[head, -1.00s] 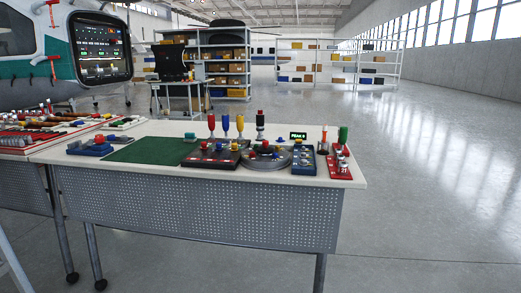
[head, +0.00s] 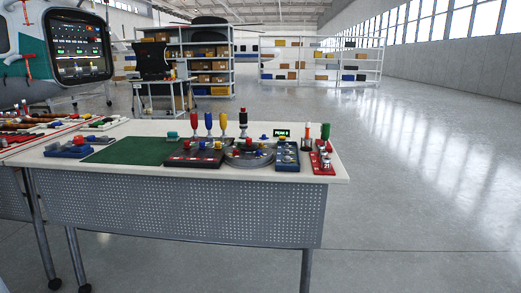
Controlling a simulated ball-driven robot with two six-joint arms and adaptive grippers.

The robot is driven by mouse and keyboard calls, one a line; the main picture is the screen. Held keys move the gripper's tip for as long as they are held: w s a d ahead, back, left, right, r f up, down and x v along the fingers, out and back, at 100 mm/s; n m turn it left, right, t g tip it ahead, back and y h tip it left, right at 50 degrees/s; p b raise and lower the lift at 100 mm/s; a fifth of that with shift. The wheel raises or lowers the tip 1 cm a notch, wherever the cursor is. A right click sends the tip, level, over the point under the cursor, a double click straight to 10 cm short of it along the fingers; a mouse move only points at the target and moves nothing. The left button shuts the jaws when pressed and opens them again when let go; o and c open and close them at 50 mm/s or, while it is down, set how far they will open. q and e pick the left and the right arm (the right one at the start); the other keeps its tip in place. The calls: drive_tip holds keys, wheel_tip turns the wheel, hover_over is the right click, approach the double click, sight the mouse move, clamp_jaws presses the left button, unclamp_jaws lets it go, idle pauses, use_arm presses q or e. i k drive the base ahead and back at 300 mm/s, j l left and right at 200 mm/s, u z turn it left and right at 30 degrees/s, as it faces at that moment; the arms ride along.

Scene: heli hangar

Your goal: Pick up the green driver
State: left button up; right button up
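A green-handled driver (head: 325,132) stands upright near the right end of the white-topped workbench (head: 120,129), at the back of a red block (head: 321,160). Its lower end is hidden or too small to make out. Similar upright tools with red (head: 194,120), blue (head: 208,120), yellow (head: 223,122) and black (head: 243,118) handles stand along the back edge. Neither of my grippers is in the head view.
A green mat (head: 130,151), a dark red tray (head: 195,158), a round grey tray (head: 250,155) and a blue tray (head: 286,158) cover the bench. A tool-laden table (head: 20,140) adjoins at left. The floor (head: 420,190) at right is open.

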sight(326, 129)
drive_tip(key=i+j+z, duration=0.5)
drive_tip(key=i, duration=0.25)
drive_tip(key=i+l+u, duration=0.85)
drive_tip(key=l, duration=0.2)
drive_tip(key=i, duration=0.05)
